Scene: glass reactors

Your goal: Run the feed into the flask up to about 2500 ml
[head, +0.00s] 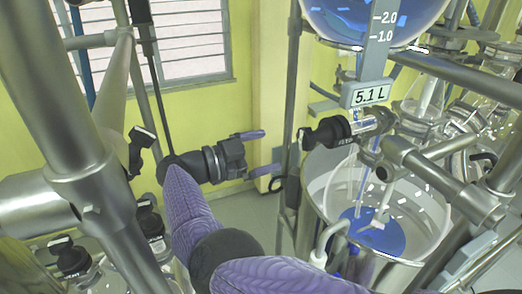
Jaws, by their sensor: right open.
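The feed vessel (345,18) at the top right holds blue liquid, with a scale marked 2.0 and 1.0. A display (370,94) under the scale reads 5.1 L. Below it is a valve with a black knob (328,133) pointing left. The glass flask (413,200) sits below in a steel vessel (314,200), with blue liquid (378,236) in its bottom; I cannot read its level. My right gripper (265,153) is open and empty, left of the knob and apart from it. My left gripper is not in view.
Steel pipes and clamps (430,170) crowd the right side. A thick steel post (60,110) stands at the left, with black-capped glassware (72,260) at the lower left. A thin upright post (290,90) stands behind the space between gripper and knob.

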